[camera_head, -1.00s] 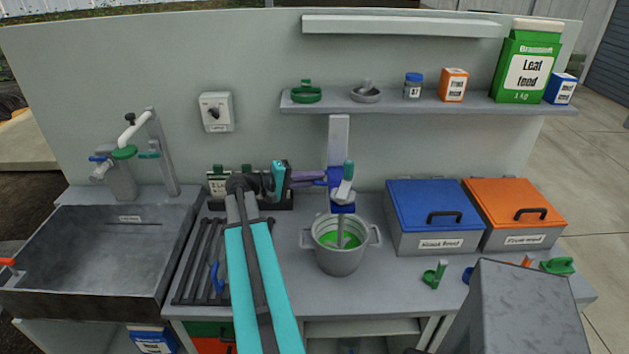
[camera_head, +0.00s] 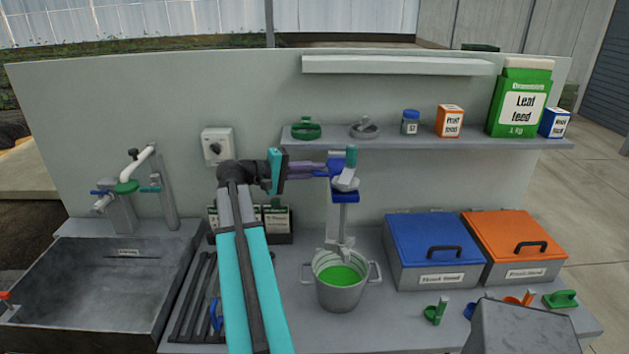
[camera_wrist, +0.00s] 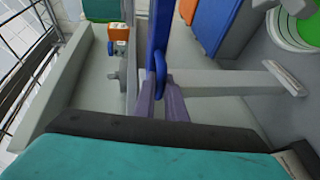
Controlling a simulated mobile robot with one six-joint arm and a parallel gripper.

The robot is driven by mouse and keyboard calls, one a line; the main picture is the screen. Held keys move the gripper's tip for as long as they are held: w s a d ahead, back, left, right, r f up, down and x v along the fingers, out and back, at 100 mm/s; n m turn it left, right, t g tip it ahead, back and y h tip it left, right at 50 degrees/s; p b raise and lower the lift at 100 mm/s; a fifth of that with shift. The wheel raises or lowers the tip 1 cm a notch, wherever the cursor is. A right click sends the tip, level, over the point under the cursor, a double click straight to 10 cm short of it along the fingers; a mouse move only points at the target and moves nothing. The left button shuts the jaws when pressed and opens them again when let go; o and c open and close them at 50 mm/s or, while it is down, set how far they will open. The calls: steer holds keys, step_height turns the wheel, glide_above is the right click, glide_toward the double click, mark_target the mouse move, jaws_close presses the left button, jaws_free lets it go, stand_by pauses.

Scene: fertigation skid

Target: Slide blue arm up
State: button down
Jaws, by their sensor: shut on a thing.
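The blue arm (camera_head: 345,196) sits on a grey upright post in front of the back panel, in the head view. A grey stirrer shaft (camera_head: 342,234) hangs below it, its lower end above the green liquid in the grey pot (camera_head: 340,295). My gripper (camera_head: 328,170) has purple fingers shut on the blue arm's left side, at about the height of the shelf's underside. In the wrist view, the fingers (camera_wrist: 162,104) close around a blue loop (camera_wrist: 159,72) on the blue arm. The pot also shows at the upper right of the wrist view (camera_wrist: 285,45).
The shelf (camera_head: 430,143) is close to the blue arm, with a green lid (camera_head: 306,128), a grey lid (camera_head: 365,128) and several containers on it. A blue-lidded bin (camera_head: 432,275) and an orange-lidded bin (camera_head: 515,265) stand at right. A sink (camera_head: 100,290) is at left.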

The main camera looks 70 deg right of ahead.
steer(key=shift+d+r, duration=0.1)
steer(key=shift+r, duration=0.4)
steer(key=c, duration=1.8)
jaws_free()
steer(key=shift+f, duration=0.15)
steer(key=shift+w+a, duration=0.1)
steer(key=shift+a, duration=0.1)
steer(key=shift+b+v, duration=2.35)
steer(key=shift+v, duration=4.4)
